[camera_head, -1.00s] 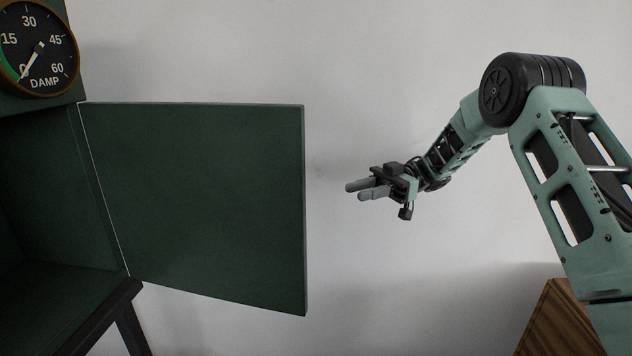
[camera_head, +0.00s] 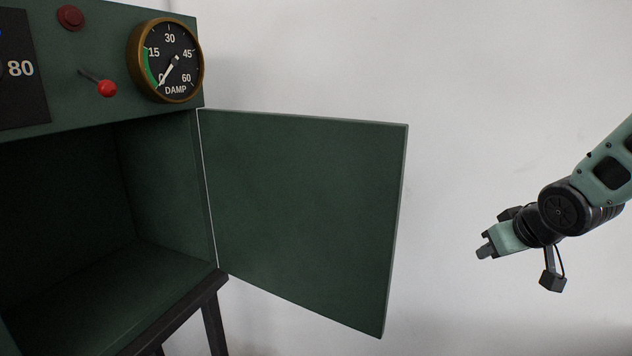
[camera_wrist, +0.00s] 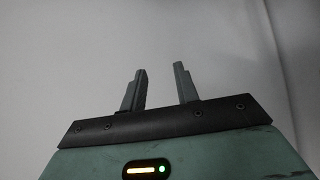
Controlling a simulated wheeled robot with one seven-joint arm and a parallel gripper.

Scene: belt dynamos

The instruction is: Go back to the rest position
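My gripper (camera_head: 482,253) is at the right of the head view, to the right of the open cabinet door and apart from it. In the wrist view the two fingers of my gripper (camera_wrist: 161,86) stand apart with only bare grey wall between and beyond them. It holds nothing. My arm comes in from the right edge of the head view.
A dark green cabinet (camera_head: 165,190) stands at left with its door (camera_head: 303,215) swung open to the right and its inside empty where visible. Above are a DAMP dial (camera_head: 180,50), a red-knobbed lever (camera_head: 107,88) and a red button (camera_head: 70,17). Clear space lies between door and gripper.

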